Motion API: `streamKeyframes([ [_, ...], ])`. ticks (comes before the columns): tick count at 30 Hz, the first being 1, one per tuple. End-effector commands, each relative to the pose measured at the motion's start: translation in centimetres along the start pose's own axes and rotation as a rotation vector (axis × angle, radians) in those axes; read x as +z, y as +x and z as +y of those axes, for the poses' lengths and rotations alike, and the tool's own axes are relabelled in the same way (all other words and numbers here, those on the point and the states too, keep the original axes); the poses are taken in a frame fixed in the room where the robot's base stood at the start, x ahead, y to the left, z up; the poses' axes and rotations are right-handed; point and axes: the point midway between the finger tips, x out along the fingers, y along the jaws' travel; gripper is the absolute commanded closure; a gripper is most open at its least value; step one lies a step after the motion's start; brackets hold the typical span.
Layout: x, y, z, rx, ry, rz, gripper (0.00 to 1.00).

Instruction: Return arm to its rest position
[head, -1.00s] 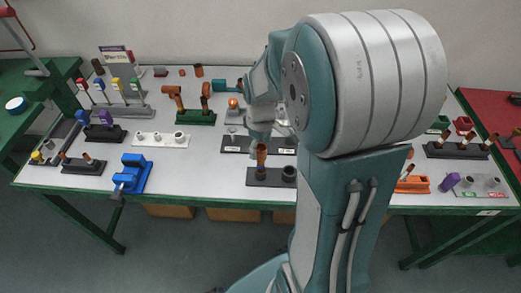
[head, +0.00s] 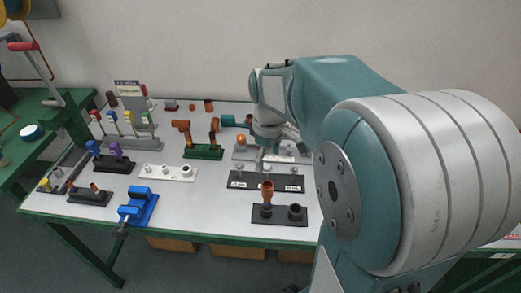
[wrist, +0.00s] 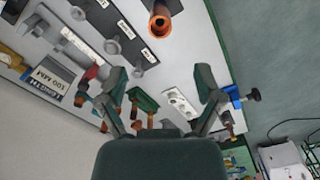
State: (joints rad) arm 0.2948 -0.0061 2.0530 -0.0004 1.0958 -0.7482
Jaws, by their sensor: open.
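My gripper (wrist: 160,88) is open, with its two fingers spread and nothing between them in the wrist view. In the head view my gripper (head: 284,140) is above the table, behind a copper-brown pipe piece (head: 267,190) and apart from it. That piece stands upright in a dark two-post base (head: 278,215) near the table's front edge. The orange-brown pipe end (wrist: 160,24) also shows at the top of the wrist view. My arm is bent and reaches out over the table; its large shoulder hides the table's right side in the head view.
The table (head: 195,226) holds several fixtures. A blue vise (head: 138,206) is at the front left, a white strip with posts (head: 168,172) behind it. A green base (head: 203,151) and a labelled dark plate (head: 266,181) are farther back. A wall (head: 215,45) stands behind.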

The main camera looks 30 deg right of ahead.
Motion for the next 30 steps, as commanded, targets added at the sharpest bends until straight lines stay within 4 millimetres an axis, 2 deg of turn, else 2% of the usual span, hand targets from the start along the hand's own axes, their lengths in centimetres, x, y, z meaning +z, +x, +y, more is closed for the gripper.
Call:
streamKeyframes([
  [8, 0.1, -0.4, -0.5, 0.009, 0.009, 0.010, 0.15],
  [11, 0.4, -1.5, -2.1, 0.037, 0.044, 0.045, 0.15],
  [15, 1.3, -3.3, -5.3, 0.086, 0.127, 0.128, 0.15],
  [21, 3.2, -5.0, -9.7, 0.126, 0.253, 0.263, 0.15],
  [27, 5.3, -5.6, -13.4, 0.129, 0.369, 0.404, 0.15],
  [30, 6.0, -5.6, -14.5, 0.120, 0.412, 0.452, 0.15],
])
